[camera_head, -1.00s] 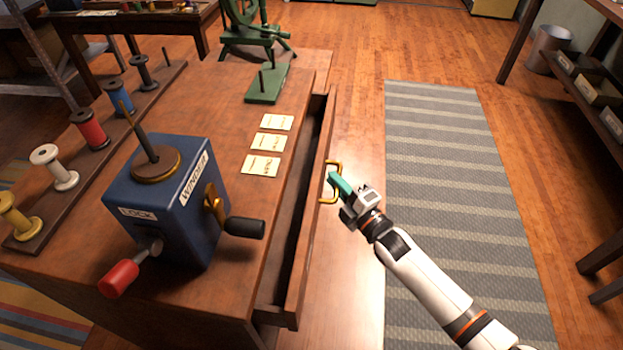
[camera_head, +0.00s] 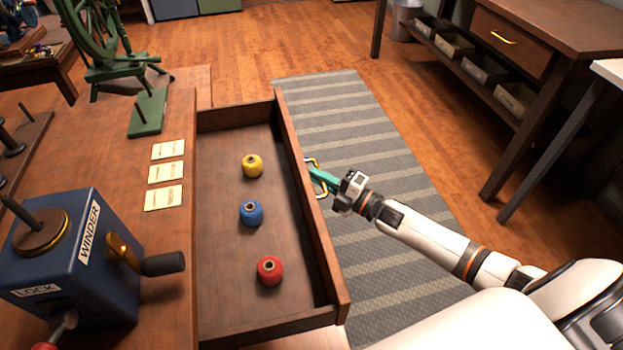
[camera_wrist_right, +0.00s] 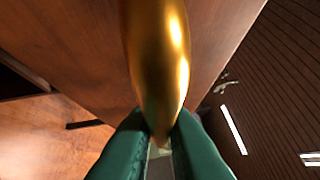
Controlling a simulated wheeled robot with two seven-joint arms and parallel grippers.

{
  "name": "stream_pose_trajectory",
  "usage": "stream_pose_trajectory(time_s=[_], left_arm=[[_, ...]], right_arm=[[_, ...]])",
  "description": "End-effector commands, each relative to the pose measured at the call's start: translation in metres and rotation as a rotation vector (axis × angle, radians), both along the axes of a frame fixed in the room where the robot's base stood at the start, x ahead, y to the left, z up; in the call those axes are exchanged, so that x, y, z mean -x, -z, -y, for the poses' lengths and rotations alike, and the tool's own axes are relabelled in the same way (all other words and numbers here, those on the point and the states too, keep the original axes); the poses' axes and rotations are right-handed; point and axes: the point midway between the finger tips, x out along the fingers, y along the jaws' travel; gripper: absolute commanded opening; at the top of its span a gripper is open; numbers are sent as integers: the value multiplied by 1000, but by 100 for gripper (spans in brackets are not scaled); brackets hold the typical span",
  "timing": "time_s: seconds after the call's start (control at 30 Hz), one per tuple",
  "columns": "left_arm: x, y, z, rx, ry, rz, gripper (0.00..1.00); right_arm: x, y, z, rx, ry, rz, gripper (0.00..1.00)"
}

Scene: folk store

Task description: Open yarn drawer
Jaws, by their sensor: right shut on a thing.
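The yarn drawer (camera_head: 328,255) is pulled well out from the table's right side in the head view. Inside lie a yellow yarn ball (camera_head: 252,166), a blue one (camera_head: 251,213) and a red one (camera_head: 269,270), spaced apart in a row. A brass handle (camera_head: 317,178) is on the drawer's front. My right gripper (camera_head: 318,175) is shut on this handle. The right wrist view shows the handle (camera_wrist_right: 157,60) large between the green fingers (camera_wrist_right: 158,150). My left gripper is not in view.
A blue winder (camera_head: 75,260) with cranks stands on the table, with paper cards (camera_head: 165,173) and a green stand (camera_head: 148,112) beyond it. A striped rug (camera_head: 375,130) covers the floor right of the drawer. Another table (camera_head: 560,30) stands at right.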

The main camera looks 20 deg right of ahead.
Motion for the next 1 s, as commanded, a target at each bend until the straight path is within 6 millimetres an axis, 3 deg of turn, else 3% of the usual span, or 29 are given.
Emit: stream_pose_trajectory(time_s=[0.33,0.37,0.47,0.8,1.0], left_arm=[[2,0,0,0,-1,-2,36],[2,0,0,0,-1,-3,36],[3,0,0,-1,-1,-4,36],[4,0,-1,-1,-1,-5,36],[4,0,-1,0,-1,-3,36]], right_arm=[[1,1,1,1,0,-2,0],[1,1,1,1,0,-2,16],[1,1,1,1,0,-2,32],[3,1,2,1,0,-1,32],[27,6,18,3,0,-4,32]])
